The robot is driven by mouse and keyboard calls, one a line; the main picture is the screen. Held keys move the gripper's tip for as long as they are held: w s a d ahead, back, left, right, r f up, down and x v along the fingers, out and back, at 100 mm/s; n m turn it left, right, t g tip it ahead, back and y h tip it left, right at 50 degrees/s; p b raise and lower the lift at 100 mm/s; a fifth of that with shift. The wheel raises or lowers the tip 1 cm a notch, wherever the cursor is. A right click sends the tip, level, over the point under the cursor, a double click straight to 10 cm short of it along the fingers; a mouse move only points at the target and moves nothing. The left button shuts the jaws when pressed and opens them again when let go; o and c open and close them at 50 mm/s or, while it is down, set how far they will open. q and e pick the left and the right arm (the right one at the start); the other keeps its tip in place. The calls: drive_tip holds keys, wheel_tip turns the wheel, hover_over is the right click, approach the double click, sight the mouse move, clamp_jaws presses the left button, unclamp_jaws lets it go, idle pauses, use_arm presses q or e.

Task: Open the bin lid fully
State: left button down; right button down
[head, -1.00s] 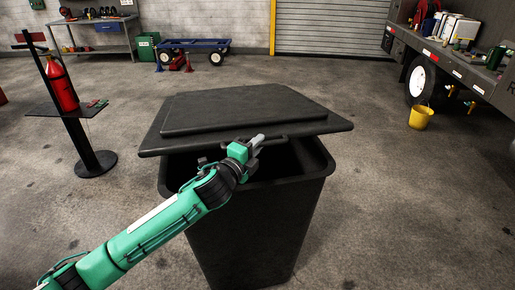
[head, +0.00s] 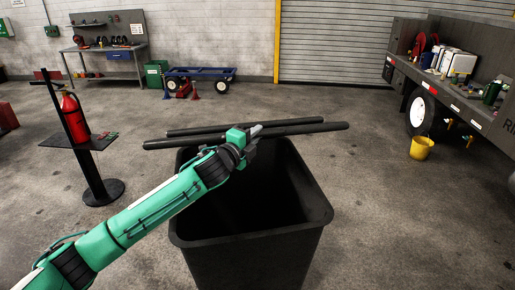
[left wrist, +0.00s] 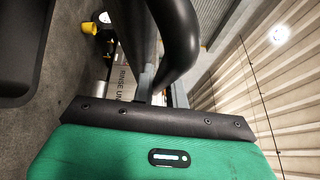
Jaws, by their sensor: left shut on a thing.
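The dark bin (head: 265,258) stands upright in front of me, its mouth uncovered and its inside dark and empty-looking. Its black lid (head: 310,129) is raised and tilted, seen nearly edge-on as two thin bars above the bin's far side. My left gripper (head: 255,132) reaches across the bin mouth from the left and is shut at the lid's near edge. In the left wrist view, a thick dark curved handle (left wrist: 178,35) passes at the gripper's fingers (left wrist: 158,82). The exact finger contact is partly hidden. My right gripper is not in view.
A stand with a fire extinguisher (head: 74,117) is at the left. A yellow bucket (head: 421,148) sits on the floor at the right by a truck bed (head: 465,97). A blue cart (head: 202,73) and workbench (head: 104,51) are at the back. Floor around the bin is clear.

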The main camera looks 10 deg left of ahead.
use_arm(q)
drive_tip(key=w+a+r+p, duration=0.2)
drive_tip(key=w+r+p, duration=0.2)
drive_tip(key=r, duration=0.5)
drive_tip(key=shift+w+r, duration=0.35)
drive_tip(key=shift+w, duration=0.75)
drive_tip(key=c, duration=1.4)
unclamp_jaws()
drive_tip(key=shift+s, duration=0.2)
drive_tip(key=shift+a+f, duration=0.1)
